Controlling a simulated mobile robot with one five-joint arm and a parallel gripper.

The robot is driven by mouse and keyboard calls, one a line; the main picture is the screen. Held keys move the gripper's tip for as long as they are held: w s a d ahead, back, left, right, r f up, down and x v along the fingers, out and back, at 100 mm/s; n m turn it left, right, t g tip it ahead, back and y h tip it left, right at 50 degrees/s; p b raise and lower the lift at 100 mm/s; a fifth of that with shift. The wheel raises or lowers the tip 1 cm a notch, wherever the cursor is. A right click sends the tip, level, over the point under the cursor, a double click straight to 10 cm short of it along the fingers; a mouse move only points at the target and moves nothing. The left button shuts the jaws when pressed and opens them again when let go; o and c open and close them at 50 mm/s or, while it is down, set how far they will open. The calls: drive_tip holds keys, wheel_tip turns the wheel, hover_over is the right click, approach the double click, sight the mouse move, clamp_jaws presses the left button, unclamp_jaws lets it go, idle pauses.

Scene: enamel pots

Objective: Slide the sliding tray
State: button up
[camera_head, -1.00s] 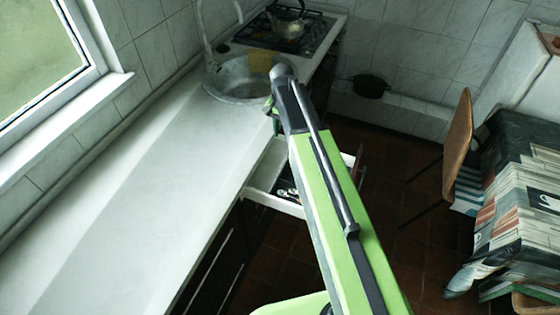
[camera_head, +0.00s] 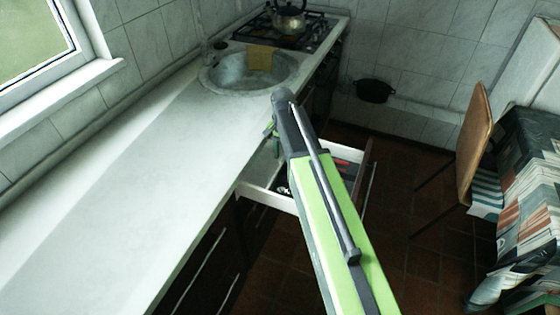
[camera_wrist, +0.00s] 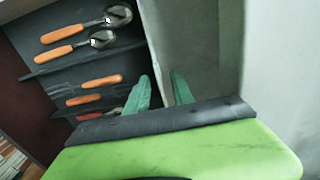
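The sliding tray (camera_head: 266,197) is a pale-walled drawer pulled out from under the counter, partly hidden behind my arm. In the wrist view, its dark section (camera_wrist: 60,76) holds orange-handled spoons (camera_wrist: 82,35) and forks. A light wall edge (camera_wrist: 150,40) borders this section. My gripper (camera_wrist: 160,80) has two green fingers, visibly apart, at this edge, one on each side of it in the picture. I cannot tell whether they touch it. In the head view, the gripper (camera_head: 270,130) is partly hidden by my arm, above the drawer beside the counter edge.
The pale counter (camera_head: 130,180) runs along the left, with a round sink (camera_head: 225,78) and a stove with a kettle (camera_head: 289,18) beyond. A black pot (camera_head: 374,90) is by the back wall. A chair (camera_head: 474,140) and a covered table (camera_head: 525,230) stand right. Floor between is clear.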

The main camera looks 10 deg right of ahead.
drive_tip(key=shift+r, duration=0.1)
clamp_jaws()
idle(0.5)
idle(0.8)
